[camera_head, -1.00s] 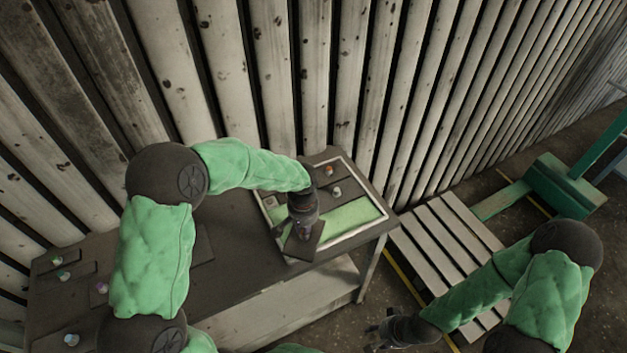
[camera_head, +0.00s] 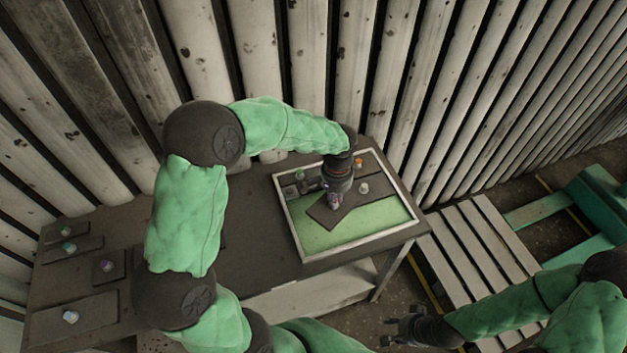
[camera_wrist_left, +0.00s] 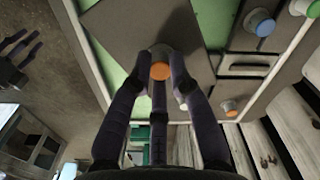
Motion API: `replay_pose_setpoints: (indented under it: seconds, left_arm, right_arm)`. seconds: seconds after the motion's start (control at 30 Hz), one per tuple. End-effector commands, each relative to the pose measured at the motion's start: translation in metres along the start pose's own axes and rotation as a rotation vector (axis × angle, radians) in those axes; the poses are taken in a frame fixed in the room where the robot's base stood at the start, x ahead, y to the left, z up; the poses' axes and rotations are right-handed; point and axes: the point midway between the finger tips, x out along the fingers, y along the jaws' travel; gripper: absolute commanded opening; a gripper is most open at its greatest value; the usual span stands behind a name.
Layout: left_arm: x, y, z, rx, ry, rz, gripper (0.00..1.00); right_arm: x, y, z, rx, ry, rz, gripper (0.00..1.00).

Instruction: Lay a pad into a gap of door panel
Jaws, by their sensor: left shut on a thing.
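The door panel (camera_head: 292,222) is a pale-framed tray with a green floor at the table's right end. My left gripper (camera_head: 334,196) is shut on the knob of a dark grey pad (camera_head: 322,214) over the green area. The pad sits askew to the frame; I cannot tell whether it touches the floor. In the left wrist view, the fingers (camera_wrist_left: 160,75) close around an orange-ended knob on the dark pad (camera_wrist_left: 145,30), with green showing beside it. My right gripper (camera_head: 402,330) hangs low, away from the panel, its fingers apart and empty.
Other knobbed pads lie along the panel's back, with white (camera_head: 363,188), orange (camera_head: 358,163) and green (camera_head: 300,175) knobs. Several more pads (camera_head: 85,318) lie on the dark table (camera_head: 240,235) at left. A slatted pallet (camera_head: 470,240) stands right of the table; a ribbed wall is behind.

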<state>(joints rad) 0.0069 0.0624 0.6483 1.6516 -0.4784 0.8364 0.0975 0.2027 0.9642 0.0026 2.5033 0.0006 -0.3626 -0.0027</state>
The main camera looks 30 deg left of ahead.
Motion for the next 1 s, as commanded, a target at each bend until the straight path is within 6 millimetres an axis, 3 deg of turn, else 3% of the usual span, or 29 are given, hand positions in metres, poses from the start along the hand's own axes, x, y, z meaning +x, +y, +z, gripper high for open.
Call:
replay_pose_setpoints:
  seconds: [0.2, 0.4, 0.67, 1.0]
  left_arm:
    - [-0.017, -0.039, 0.012, 0.270, 0.001, 0.000, 0.00]
    - [-0.024, -0.059, 0.020, 0.437, 0.000, -0.001, 0.00]
    - [-0.018, -0.064, 0.022, 0.485, 0.000, -0.001, 0.00]
    - [0.010, -0.063, 0.022, 0.483, 0.000, -0.001, 0.00]
  right_arm:
    - [-0.016, -0.006, 0.000, 0.000, 0.001, 0.000, 0.40]
    - [-0.027, -0.010, 0.001, 0.000, 0.001, 0.000, 0.40]
    - [-0.024, -0.009, 0.001, 0.000, 0.001, 0.000, 0.40]
    - [-0.004, -0.001, 0.000, 0.000, 0.000, 0.000, 0.40]
